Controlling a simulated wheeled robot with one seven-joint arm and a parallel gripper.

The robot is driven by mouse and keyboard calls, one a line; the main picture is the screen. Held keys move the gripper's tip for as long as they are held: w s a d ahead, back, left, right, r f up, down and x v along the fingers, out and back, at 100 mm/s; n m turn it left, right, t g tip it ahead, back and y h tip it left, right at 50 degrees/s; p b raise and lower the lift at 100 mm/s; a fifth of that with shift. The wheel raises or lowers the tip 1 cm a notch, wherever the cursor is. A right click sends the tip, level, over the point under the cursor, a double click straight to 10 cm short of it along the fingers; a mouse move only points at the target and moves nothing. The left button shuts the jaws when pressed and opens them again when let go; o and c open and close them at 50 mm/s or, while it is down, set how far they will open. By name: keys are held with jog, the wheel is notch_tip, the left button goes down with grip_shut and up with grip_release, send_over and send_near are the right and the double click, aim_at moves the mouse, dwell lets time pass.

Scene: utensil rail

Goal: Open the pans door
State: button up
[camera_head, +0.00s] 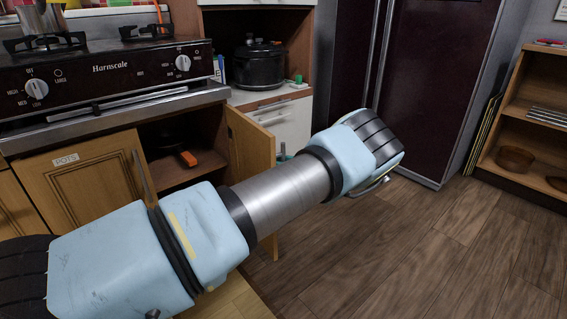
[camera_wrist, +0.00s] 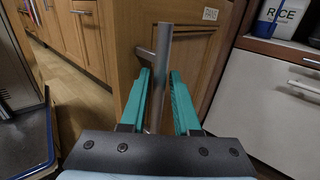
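The pans door (camera_head: 251,140) stands swung out from the cabinet, seen nearly edge-on in the head view. In the wrist view the wooden door (camera_wrist: 190,55) carries a small label (camera_wrist: 210,14), too small to read surely. Its upright metal bar handle (camera_wrist: 158,80) stands between the two teal fingers of my gripper (camera_wrist: 160,98). The fingers are apart, with a gap beside the bar; I cannot tell whether one touches it. In the head view my arm hides most of the gripper and the handle.
The opened compartment (camera_head: 170,170) shows a dark pan with an orange handle (camera_head: 188,158). The pots door (camera_head: 88,180) is beside it, under the stove (camera_head: 100,80). A white drawer front (camera_head: 290,125) is to the right. Wooden floor (camera_head: 440,240) lies clear before the fridge (camera_head: 425,70).

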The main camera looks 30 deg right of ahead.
jog(key=shift+o, duration=0.2)
jog(key=b+v, duration=0.1)
jog(key=v, duration=0.9)
jog(key=shift+s+d, duration=0.3)
